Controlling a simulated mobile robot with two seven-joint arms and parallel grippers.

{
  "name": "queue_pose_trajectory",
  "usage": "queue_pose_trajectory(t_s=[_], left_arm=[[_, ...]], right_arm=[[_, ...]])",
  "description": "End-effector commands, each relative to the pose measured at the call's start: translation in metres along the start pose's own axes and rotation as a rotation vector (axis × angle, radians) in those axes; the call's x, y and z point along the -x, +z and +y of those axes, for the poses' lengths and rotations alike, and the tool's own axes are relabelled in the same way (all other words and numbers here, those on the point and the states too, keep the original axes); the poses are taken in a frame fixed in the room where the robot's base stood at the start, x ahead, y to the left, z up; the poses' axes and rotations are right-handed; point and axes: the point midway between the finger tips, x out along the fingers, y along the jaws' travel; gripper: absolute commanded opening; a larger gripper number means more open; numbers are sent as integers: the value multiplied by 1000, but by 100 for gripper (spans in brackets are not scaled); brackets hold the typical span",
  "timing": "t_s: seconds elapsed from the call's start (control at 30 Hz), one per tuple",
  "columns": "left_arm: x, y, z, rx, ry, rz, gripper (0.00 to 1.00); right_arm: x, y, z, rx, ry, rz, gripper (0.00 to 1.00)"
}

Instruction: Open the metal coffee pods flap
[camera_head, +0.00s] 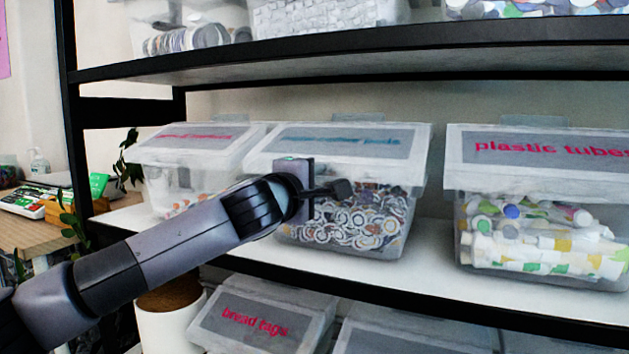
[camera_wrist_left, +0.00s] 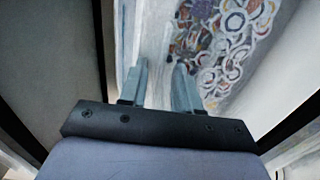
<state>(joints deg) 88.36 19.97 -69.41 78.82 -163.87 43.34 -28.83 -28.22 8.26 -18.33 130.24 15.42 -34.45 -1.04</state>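The metal coffee pods bin is a clear box in the middle of the central shelf, full of round pods (camera_head: 365,222). Its pale flap (camera_head: 415,165) has a grey label with blue lettering and looks shut. My left gripper (camera_head: 340,189) is in front of the bin, near the flap's lower front edge. In the left wrist view the two fingers of my left gripper (camera_wrist_left: 160,88) are apart with nothing clearly held between them. The pale flap edge (camera_wrist_left: 155,40) and the pods (camera_wrist_left: 225,45) show just beyond them. I cannot tell whether the fingers touch the flap. My right gripper is not in view.
A plastic tubes bin (camera_head: 540,205) stands to the right, and another lidded bin (camera_head: 190,150) close on the left. The upper shelf (camera_head: 350,58) runs above the bins. A bread tags bin (camera_head: 255,315) is below. A black shelf post (camera_head: 68,90) stands at left.

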Motion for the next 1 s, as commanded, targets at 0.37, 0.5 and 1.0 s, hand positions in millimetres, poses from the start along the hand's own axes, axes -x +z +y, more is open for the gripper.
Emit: queue_pose_trajectory(t_s=[0.37, 0.5, 1.0], left_arm=[[0, 0, 0, 1, 0, 0, 0], [0, 0, 0, 1, 0, 0, 0], [0, 0, 0, 1, -1, 0, 0]], right_arm=[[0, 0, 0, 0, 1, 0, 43], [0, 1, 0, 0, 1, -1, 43], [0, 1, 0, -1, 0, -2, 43]])
